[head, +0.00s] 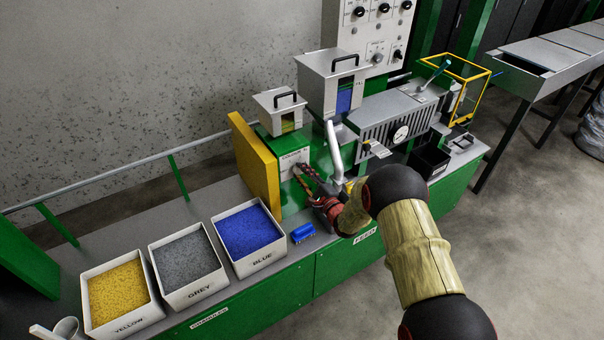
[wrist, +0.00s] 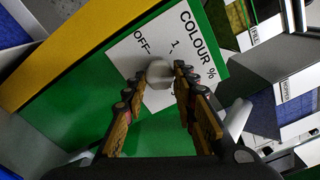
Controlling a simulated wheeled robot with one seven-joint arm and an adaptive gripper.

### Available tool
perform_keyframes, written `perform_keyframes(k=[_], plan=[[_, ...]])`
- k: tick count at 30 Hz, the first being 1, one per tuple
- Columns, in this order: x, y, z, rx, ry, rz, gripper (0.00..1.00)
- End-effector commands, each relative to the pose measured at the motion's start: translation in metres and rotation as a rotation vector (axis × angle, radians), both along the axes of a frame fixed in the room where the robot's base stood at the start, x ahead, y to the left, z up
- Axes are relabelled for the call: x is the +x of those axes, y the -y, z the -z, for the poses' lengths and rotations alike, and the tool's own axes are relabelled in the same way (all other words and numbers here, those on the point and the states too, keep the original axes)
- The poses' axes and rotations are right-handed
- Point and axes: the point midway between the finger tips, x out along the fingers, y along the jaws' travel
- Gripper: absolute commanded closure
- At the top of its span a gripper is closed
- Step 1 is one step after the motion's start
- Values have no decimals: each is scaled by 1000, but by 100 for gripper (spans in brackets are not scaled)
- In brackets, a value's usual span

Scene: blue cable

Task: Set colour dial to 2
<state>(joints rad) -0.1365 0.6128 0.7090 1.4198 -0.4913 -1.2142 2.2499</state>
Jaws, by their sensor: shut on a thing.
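The colour dial (wrist: 159,73) is a small round grey knob on a white plate (wrist: 199,57) marked "COLOUR %", "OFF" and "1". The plate is on a green housing, and it also shows in the head view (head: 289,161). My gripper (wrist: 157,76) has one finger on each side of the knob and is shut on it. In the head view my gripper (head: 303,178) reaches the front of the housing, and the knob is hidden there. The "2" mark and the knob's pointer cannot be made out.
A yellow panel (head: 254,165) stands open left of the housing. Bins of yellow (head: 118,289), grey (head: 185,260) and blue (head: 248,232) granules stand on the bench to the left. A blue brush-like object (head: 302,233) lies near my gripper. A curved grey pipe (head: 334,148) rises just right of the plate.

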Motion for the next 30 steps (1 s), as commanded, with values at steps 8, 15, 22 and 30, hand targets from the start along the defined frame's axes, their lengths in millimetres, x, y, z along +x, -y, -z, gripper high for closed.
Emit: perform_keyframes(k=[8,15,22,30], plan=[[1,1,1,25,-17,3,98],[0,1,1,25,-19,3,98],[0,1,1,24,-18,3,63],[0,0,1,24,-17,1,54]])
